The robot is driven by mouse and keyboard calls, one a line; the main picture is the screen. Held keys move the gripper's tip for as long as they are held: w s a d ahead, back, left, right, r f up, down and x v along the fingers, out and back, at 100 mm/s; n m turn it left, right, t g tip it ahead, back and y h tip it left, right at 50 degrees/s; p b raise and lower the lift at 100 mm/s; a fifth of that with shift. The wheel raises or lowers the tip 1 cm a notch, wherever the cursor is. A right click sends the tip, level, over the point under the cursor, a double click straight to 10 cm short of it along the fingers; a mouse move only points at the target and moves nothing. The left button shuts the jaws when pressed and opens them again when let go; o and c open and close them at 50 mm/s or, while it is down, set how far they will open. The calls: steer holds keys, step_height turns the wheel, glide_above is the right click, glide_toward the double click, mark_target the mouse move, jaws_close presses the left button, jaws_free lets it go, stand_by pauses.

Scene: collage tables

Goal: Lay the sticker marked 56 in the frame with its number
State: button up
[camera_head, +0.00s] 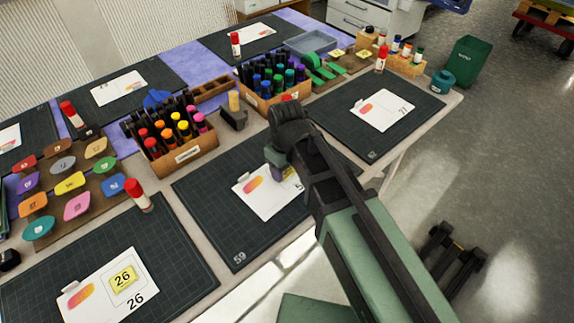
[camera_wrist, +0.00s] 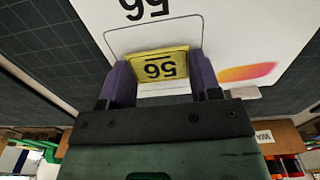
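The yellow sticker marked 56 (camera_wrist: 160,66) is between the two purple fingers of my gripper (camera_wrist: 162,78), which touch its sides. It is over the outlined frame on the white sheet printed 56 (camera_wrist: 225,35), number upside down in the wrist view like the printed one. I cannot tell whether it touches the paper. In the head view the sheet (camera_head: 262,200) lies on the middle front cutting mat (camera_head: 215,205). My gripper (camera_head: 284,172) points down at its right part and mostly hides the frame and sticker.
At the front left, a sheet (camera_head: 92,300) holds a yellow 26 sticker in its frame. A marker box (camera_head: 185,152) and another marker box (camera_head: 270,103) stand behind the middle mat. A red-capped glue stick (camera_head: 138,195) stands left. Coloured stickers fill a brown rack (camera_head: 100,208).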

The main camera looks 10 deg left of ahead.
mark_target(288, 170)
steer(key=shift+o, duration=0.7)
step_height(288, 170, up, 12)
steer(key=p, duration=1.4)
steer(key=shift+r, duration=0.2)
steer(key=shift+f, duration=0.15)
steer(key=d+m, duration=1.1)
steer(key=d, duration=1.7)
steer(key=shift+d, duration=0.15)
